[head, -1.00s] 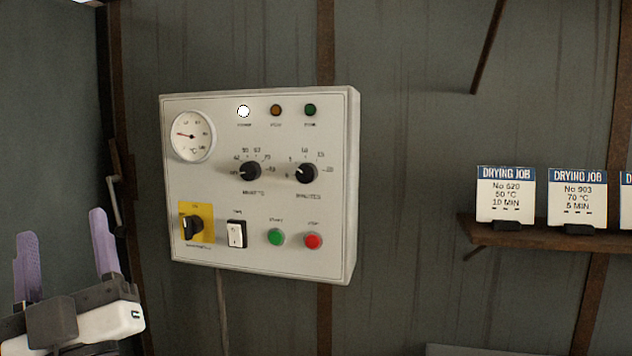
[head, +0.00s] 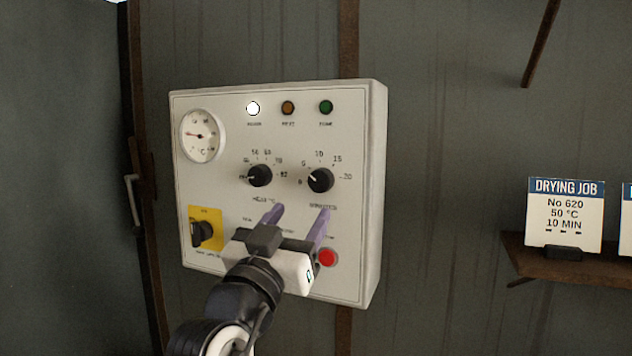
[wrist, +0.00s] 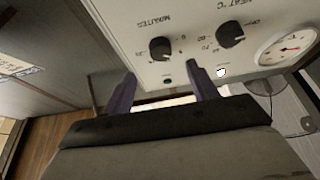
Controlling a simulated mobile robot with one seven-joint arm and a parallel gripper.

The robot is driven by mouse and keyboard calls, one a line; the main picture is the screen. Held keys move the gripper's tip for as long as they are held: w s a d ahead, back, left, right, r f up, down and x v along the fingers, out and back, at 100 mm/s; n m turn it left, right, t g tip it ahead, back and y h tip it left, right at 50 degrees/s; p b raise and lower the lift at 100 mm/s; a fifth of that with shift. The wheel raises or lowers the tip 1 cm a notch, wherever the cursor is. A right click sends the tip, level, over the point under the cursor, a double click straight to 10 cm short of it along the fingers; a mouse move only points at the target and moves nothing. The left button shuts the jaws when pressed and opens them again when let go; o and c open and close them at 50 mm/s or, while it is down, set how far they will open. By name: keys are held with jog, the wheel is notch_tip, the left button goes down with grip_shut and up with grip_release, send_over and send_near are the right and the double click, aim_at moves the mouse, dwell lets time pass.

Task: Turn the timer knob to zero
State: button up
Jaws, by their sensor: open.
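The timer knob (head: 320,180) is the black right-hand dial, marked MINUTES, on the pale control panel (head: 350,235). Its scale runs from 0 at the left, over the top, to 20 at the right. A light mark shows on the knob's left side; I cannot read its exact setting. My gripper (head: 296,213) has two purple fingers, open and empty, in front of the panel just below the dial row in the head view. In the wrist view the timer knob (wrist: 160,48) lies beyond the gap between the fingertips (wrist: 160,74), apart from them.
The heat knob (head: 259,175) is left of the timer knob. A gauge (head: 200,136), a yellow-backed switch (head: 203,233) and a red button (head: 327,257) share the panel. My gripper hides the lower middle. A shelf (head: 535,262) with job cards stands at right.

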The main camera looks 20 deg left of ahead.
aim_at(321, 184)
jog(key=p+x, duration=0.2)
jog(key=x, duration=0.6)
jog(key=shift+a, duration=0.1)
jog(key=shift+c, duration=0.2)
jog(key=c, duration=0.9)
jog(key=shift+c, duration=0.2)
jog(key=shift+n, duration=0.5)
jog(key=n+y, duration=0.1)
jog(key=n, duration=0.1)
jog(key=n+y+p, duration=0.1)
jog(key=n, duration=0.1)
jog(key=n+y, duration=0.1)
jog(key=n, duration=0.1)
jog(key=shift+d+r+n+g+y, duration=0.15)
jog(key=shift+d+n+g+y, duration=0.15)
jog(key=shift+d+y, duration=0.1)
jog(key=shift+n+g+y+p, duration=0.3)
jog(key=shift+n+y+p, duration=0.25)
jog(key=shift+n, duration=0.7)
jog(key=shift+n+g+y+p, duration=0.3)
jog(key=shift+n+y+p, duration=0.2)
jog(key=shift+n, duration=0.75)
jog(key=o, duration=1)
